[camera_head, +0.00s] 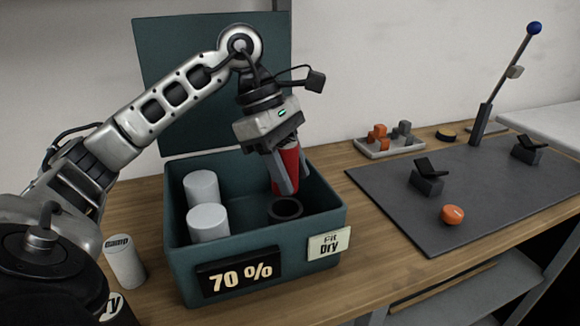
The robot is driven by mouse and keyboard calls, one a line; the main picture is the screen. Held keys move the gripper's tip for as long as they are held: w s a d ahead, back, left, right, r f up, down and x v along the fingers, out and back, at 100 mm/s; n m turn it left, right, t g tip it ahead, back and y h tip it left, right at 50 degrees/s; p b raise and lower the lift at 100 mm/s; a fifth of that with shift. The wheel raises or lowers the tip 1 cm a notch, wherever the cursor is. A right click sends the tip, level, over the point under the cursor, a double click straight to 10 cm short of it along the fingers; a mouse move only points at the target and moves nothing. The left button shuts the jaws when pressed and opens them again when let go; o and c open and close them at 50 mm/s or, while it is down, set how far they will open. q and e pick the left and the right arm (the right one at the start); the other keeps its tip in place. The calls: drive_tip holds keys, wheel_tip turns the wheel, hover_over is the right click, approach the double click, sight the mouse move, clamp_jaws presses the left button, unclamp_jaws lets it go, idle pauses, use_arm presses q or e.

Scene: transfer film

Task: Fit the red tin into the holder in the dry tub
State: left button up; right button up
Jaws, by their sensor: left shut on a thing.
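The red tin (290,165) is upright or slightly tilted between the fingers of my left gripper (282,178), which is shut on it. Gripper and tin hang inside the dry tub (336,218), a dark teal box with its lid up, marked "Fit Dry" and "70 %". The holder (285,208) is a black ring near the tub's front right. The tin shows just behind and above the ring; whether they touch I cannot tell. Two white cylinders (207,222) stand in the tub's left part. My right gripper is not in view.
To the right, a dark mat (400,212) bears black clips and an orange knob (452,214). A tray of small blocks (367,151) and a blue-tipped lever (534,28) stand farther back.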

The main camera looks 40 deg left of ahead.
use_arm(q)
wheel_tip(320, 180, down, 2)
drive_tip(key=shift+f+b, duration=0.15)
drive_tip(key=shift+b, duration=0.5)
idle(0.4)
idle(0.7)
drive_tip(key=shift+f+b, duration=1.15)
drive_tip(key=shift+f, duration=0.2)
drive_tip(key=o, duration=1.1)
